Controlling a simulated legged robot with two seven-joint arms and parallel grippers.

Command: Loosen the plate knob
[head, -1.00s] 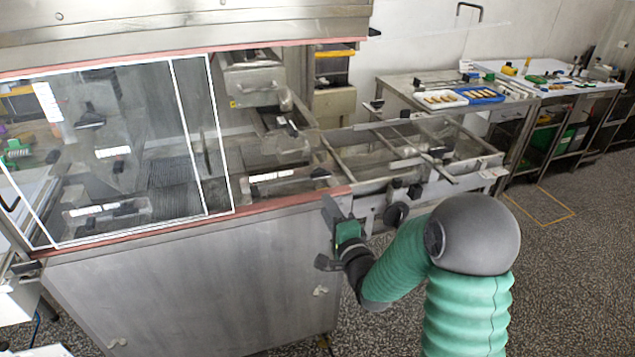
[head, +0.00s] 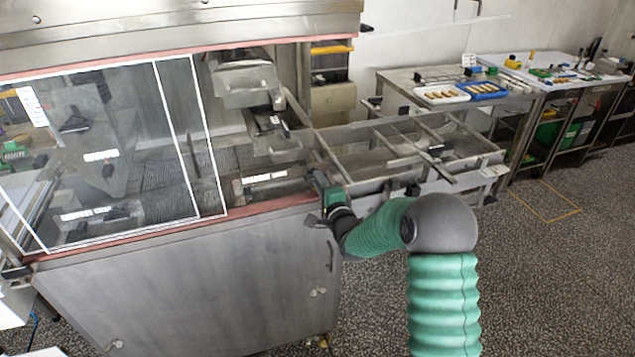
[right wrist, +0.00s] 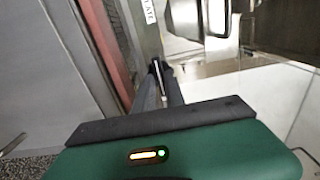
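A white label (right wrist: 149,11) ending in "LATE" is just beyond the fingers. No knob is clearly visible in the head view. My left gripper is not in view.
The enrober's steel cabinet (head: 190,290) fills the left, with a clear guard panel (head: 110,160) above. An open steel frame (head: 470,145) extends right of the gripper. A bench with a white tray (head: 440,94) and blue tray (head: 483,90) stands behind. The speckled floor at right is free.

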